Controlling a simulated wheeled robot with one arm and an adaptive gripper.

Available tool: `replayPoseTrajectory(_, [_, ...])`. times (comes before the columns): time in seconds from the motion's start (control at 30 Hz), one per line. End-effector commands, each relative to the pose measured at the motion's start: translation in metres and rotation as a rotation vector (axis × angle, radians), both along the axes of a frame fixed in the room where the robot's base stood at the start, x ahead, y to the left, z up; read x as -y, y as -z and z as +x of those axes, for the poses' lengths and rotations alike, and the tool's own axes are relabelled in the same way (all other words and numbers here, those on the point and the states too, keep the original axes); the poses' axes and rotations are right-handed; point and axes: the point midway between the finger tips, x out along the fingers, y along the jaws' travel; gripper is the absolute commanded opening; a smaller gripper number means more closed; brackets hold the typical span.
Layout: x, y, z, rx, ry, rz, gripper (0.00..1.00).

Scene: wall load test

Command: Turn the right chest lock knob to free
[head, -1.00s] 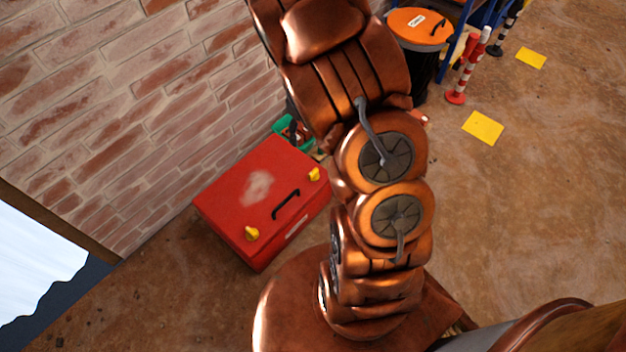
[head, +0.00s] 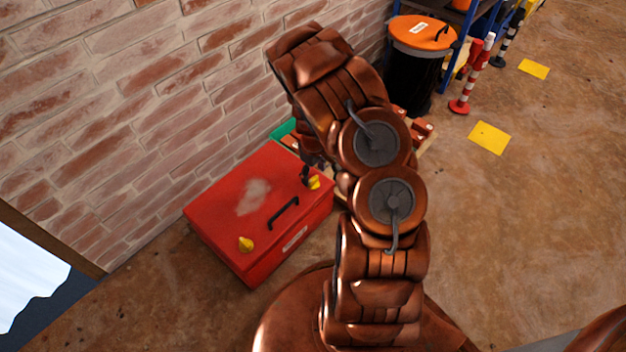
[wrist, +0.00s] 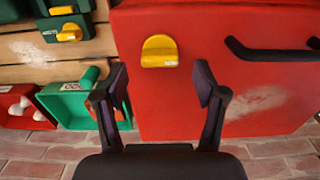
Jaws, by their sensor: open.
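The red chest (head: 222,215) stands against the brick wall, with a worn pale patch on its lid. Its right yellow lock knob (head: 314,183) is at the lid's right end; the left knob (head: 245,244) is at the near left. My gripper (head: 306,178) is just beside the right knob, partly hidden by my arm. In the wrist view my gripper (wrist: 163,84) is open and empty. The right knob (wrist: 160,51) lies just beyond the fingertips, roughly centred between them.
A black handle (head: 283,213) lies on the lid between the knobs. Green and red boxes, including a green one (wrist: 78,102), sit on wooden boards beside the chest. An orange-lidded bin (head: 420,34) and striped posts (head: 470,80) stand further right.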

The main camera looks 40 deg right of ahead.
Motion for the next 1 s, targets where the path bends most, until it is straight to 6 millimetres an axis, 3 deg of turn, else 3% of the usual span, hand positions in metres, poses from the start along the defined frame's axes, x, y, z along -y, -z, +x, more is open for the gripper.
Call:
replayPoseTrajectory(0.2, [0.0, 0.025, -0.001, -0.002, 0.001, 0.001, 0.71])
replayPoseTrajectory(0.57, [0.0, 0.029, 0.0, -0.001, 0.001, 0.001, 0.71])
replayPoseTrajectory(1.0, [0.0, 0.028, -0.001, -0.001, 0.001, 0.001, 0.27])
